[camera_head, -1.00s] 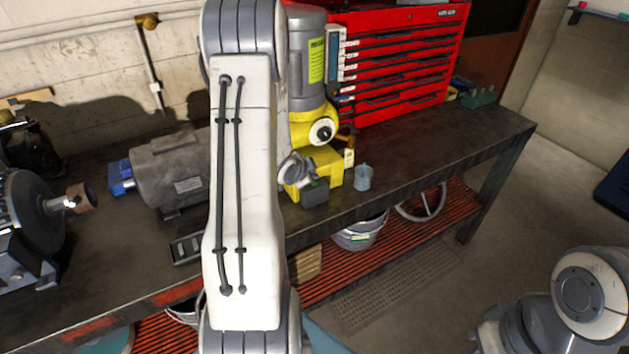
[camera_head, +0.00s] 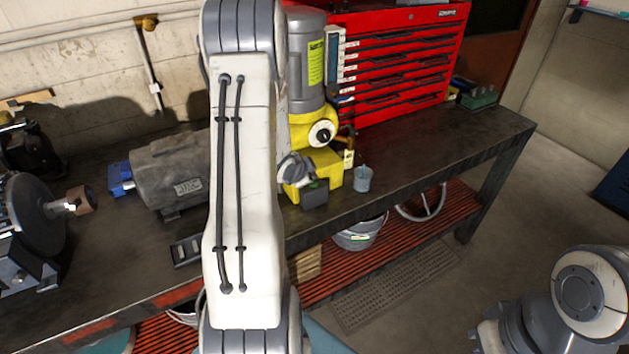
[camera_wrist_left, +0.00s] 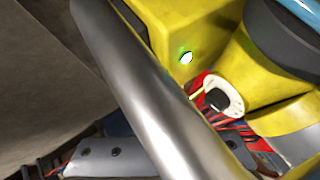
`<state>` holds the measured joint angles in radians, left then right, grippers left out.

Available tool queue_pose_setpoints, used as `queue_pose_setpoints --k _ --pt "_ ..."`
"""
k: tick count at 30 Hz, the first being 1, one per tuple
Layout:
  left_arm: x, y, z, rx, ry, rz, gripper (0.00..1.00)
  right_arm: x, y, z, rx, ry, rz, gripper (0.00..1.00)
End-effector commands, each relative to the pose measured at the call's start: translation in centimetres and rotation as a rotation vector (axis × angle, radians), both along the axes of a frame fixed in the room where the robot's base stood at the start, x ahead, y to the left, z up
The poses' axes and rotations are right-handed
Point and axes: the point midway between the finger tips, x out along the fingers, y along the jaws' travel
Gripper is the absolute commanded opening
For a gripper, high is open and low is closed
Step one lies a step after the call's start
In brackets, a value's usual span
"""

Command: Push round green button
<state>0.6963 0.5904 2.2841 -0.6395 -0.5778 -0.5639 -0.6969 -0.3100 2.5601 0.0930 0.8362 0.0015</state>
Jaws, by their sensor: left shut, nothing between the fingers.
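A small round green button (camera_wrist_left: 186,57) glows on the yellow face of the machine in the left wrist view. The yellow machine (camera_head: 327,160), with a grey motor on top, stands on the bench in the head view; my left arm covers part of its left side. My left gripper (camera_head: 296,170) shows as a small grey shape beside the yellow base, past the edge of my arm. It is shut and holds nothing. I cannot tell whether it touches the machine. My right gripper is not in view.
A thick grey metal bar (camera_wrist_left: 150,85) crosses the left wrist view, left of the button. A small cup (camera_head: 363,180) stands right of the machine. A grey motor (camera_head: 172,175) is on the left. A red tool chest (camera_head: 405,60) stands behind.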

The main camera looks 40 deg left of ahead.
Motion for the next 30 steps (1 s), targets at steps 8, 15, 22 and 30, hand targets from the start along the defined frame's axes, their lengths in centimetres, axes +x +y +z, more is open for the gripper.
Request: queue_pose_setpoints --k 8,15,22,30 --pt "-0.3 0.0 3.1 -0.004 0.011 0.006 0.00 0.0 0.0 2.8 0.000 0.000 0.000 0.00" --pt "-0.2 -0.1 5.2 -0.001 0.009 0.002 0.00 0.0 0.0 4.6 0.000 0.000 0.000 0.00" --pt "-0.2 0.1 5.2 -0.001 0.007 0.003 0.00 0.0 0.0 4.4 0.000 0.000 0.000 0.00" --pt "-0.2 0.0 5.2 -0.001 0.006 0.002 0.00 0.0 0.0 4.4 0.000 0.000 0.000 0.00"
